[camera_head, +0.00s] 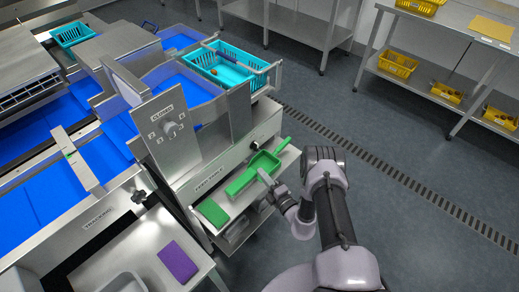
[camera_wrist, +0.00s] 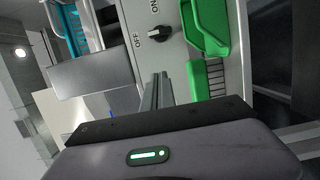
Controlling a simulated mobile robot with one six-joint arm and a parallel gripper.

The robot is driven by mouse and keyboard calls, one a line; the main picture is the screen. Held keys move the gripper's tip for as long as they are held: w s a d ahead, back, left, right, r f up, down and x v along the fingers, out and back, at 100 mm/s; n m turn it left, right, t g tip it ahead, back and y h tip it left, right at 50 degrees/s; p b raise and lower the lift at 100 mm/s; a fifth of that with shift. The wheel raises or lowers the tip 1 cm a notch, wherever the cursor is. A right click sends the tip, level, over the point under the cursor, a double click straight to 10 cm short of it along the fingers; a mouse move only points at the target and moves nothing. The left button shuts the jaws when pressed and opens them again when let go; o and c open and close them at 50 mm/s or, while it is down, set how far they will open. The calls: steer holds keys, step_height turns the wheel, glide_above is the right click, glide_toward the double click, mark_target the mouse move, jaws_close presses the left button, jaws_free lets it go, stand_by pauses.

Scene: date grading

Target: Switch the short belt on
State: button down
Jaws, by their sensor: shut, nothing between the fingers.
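A black rotary knob (camera_wrist: 160,34) sits on a pale metal panel in the wrist view, with OFF and ON printed beside it. Its white mark appears to face OFF. It also shows as a small dark knob (camera_head: 255,145) on the machine's front panel in the head view. My gripper (camera_wrist: 157,80) is shut and empty, with its fingers below the knob in the wrist view and apart from it. In the head view my gripper (camera_head: 264,177) is over the shelf in front of the panel.
Another knob (camera_head: 171,128) is on the upright panel at upper left. A turquoise basket (camera_head: 219,65) stands behind. The floor to the right is clear.

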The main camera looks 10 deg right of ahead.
mark_target(256, 147)
steer(key=b+x, duration=0.4)
steer(key=x, duration=0.6)
steer(key=shift+w+f, duration=0.1)
steer(key=shift+w, duration=0.15)
steer(key=shift+w+d+b, duration=0.25)
steer(key=shift+w+d, duration=0.1)
steer(key=shift+d, duration=0.25)
steer(key=shift+w+d+b, duration=0.2)
steer(key=shift+w+d, duration=0.1)
steer(key=shift+d, duration=0.35)
steer(key=shift+w+d, duration=0.3)
steer(key=shift+d+r, duration=0.15)
steer(key=shift+r, duration=0.2)
